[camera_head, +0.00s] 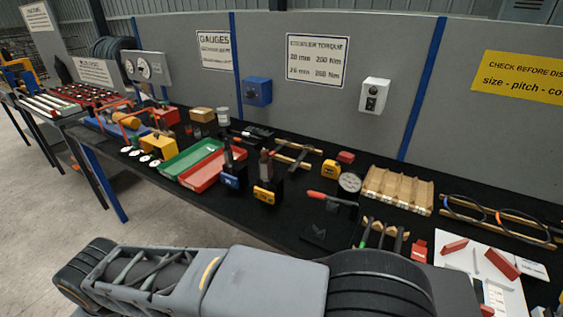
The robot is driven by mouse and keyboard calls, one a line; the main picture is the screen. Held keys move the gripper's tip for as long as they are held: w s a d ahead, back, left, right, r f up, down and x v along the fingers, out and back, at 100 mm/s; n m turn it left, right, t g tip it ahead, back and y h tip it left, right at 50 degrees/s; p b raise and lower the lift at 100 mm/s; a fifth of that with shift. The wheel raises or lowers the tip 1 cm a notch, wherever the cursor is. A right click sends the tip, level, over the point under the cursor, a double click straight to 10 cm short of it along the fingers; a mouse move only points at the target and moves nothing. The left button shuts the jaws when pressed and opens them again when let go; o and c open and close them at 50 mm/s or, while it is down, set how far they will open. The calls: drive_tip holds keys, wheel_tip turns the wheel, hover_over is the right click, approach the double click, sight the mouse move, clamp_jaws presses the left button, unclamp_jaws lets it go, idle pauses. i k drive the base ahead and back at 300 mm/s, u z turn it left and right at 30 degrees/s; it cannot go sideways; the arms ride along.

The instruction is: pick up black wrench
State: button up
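I cannot pick out a black wrench with certainty. Several dark, narrow tools (381,237) stand close together near the front edge of the black-topped bench (290,222), right of centre; they are too small to identify. A red-handled tool (331,199) with a dark far end lies just behind them, near a round dial gauge (350,182). Dark upright pieces also stand at the blue-and-yellow and yellow items at mid-bench. My grey arm crosses the foreground and hides part of the front edge. My gripper's fingers do not show.
A green tray (187,158) and a red tray (203,174) lie left of centre. A ribbed wooden block (398,190) stands at the back right. A white sheet with red pieces (482,262) lies at the right. A grey wall panel (270,65) closes the back.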

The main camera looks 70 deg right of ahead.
sight(294, 164)
drive_tip(key=u, duration=0.05)
drive_tip(key=i, duration=0.8)
drive_tip(key=z, duration=2.15)
